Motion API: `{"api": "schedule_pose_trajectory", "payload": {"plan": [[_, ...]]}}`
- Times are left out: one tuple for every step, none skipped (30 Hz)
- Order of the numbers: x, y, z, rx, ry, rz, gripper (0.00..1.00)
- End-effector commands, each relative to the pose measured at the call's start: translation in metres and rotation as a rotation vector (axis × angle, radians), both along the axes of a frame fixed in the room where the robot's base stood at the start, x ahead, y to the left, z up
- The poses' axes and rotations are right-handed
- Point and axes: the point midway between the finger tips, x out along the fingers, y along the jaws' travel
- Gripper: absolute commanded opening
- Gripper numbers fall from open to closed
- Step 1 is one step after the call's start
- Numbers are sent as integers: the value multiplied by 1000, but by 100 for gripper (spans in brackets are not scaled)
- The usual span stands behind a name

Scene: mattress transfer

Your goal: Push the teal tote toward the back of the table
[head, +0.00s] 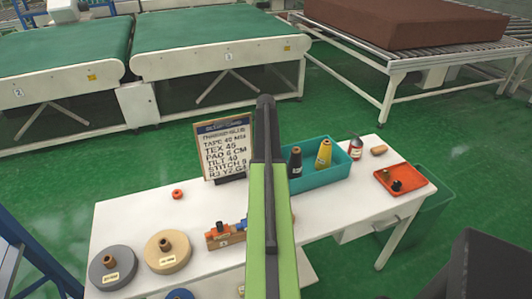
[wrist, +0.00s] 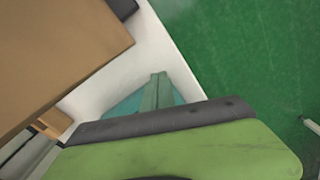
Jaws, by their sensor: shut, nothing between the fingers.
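The teal tote (head: 328,176) stands on the white table (head: 135,217) in the head view, right of my arm, near the back edge. It holds a dark cone (head: 295,162) and a yellow cone (head: 324,154). My arm hides its left end. In the wrist view part of the teal tote (wrist: 130,108) shows beyond my gripper (wrist: 165,122), whose green and black body fills the bottom. My gripper is shut and empty; its fingertips are not clear. I cannot tell whether it touches the tote.
A card stand (head: 225,150) stands left of the tote. Two large spools (head: 167,251) and a wooden block (head: 224,236) are at the left front.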

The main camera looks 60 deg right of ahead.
Motion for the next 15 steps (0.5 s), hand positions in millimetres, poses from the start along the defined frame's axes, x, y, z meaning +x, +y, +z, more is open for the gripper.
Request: {"api": "schedule_pose_trajectory", "payload": {"plan": [[0, 0, 0, 0, 0, 0, 0], [0, 0, 1, 0, 0, 0, 0], [0, 0, 1, 0, 0, 0, 0], [0, 0, 1, 0, 0, 0, 0], [0, 0, 2, 0, 0, 0, 0], [0, 0, 2, 0, 0, 0, 0], [0, 0, 2, 0, 0, 0, 0], [-1, 0, 1, 0, 0, 0, 0], [-3, -2, 1, 0, 0, 0, 0], [-6, -3, 1, 0, 0, 0, 0], [-8, -5, 1, 0, 0, 0, 0], [-13, -8, 1, 0, 0, 0, 0], [-15, -9, 1, 0, 0, -1, 0], [-16, -10, 1, 0, 0, -1, 0], [-16, -10, 1, 0, 0, 0, 0]]}}
